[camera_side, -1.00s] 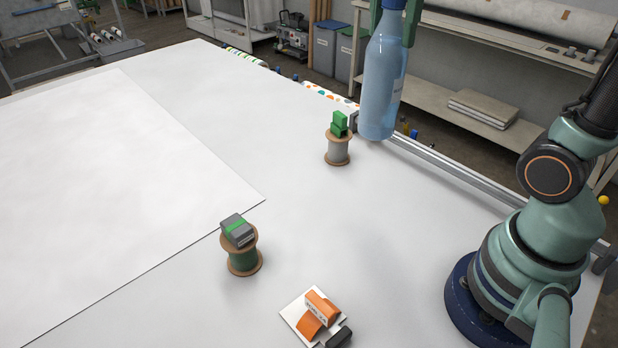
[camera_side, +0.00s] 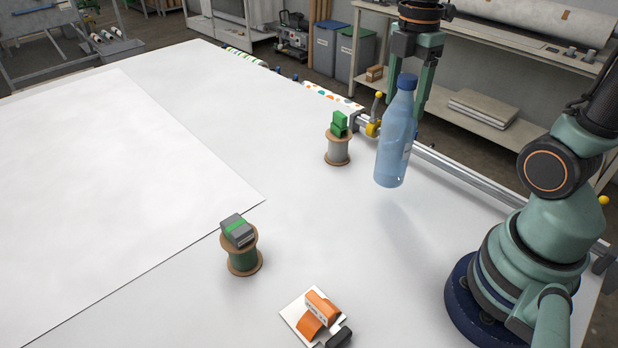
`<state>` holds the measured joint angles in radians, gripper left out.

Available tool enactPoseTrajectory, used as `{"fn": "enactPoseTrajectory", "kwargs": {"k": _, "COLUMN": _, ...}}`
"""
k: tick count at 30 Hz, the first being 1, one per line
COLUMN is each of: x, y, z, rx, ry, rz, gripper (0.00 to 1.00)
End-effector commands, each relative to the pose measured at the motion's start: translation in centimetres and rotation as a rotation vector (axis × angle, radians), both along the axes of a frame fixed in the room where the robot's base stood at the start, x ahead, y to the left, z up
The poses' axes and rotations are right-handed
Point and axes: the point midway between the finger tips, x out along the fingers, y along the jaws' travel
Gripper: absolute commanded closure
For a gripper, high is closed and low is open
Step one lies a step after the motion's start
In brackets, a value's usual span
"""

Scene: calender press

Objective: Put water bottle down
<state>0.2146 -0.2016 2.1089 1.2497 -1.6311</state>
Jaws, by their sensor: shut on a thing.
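The blue translucent water bottle (camera_side: 395,145) with a dark blue cap is upright, slightly tilted, to the right of the far spool. My gripper (camera_side: 413,100) comes down from the top with its green fingers on either side of the bottle's upper part, and it is shut on the bottle. The far finger is partly hidden behind the bottle. A faint shadow lies below and to the right of the bottle's base, which looks a little above the white table (camera_side: 330,225).
A spool with green blocks on top (camera_side: 338,147) stands just left of the bottle. A green spool with a grey-green block (camera_side: 242,245) stands nearer the front. Orange blocks on a white card (camera_side: 315,315) lie at the front. A metal rail (camera_side: 460,170) runs along the back edge.

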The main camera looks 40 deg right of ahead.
Motion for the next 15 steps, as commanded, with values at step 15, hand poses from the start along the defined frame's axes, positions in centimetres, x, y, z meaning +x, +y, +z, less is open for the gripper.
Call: {"fn": "enactPoseTrajectory", "kwargs": {"k": 15, "x": 0.0, "y": 0.0, "z": -5.9, "rx": 0.0, "ry": 0.003, "rz": 0.0, "gripper": 1.0}}
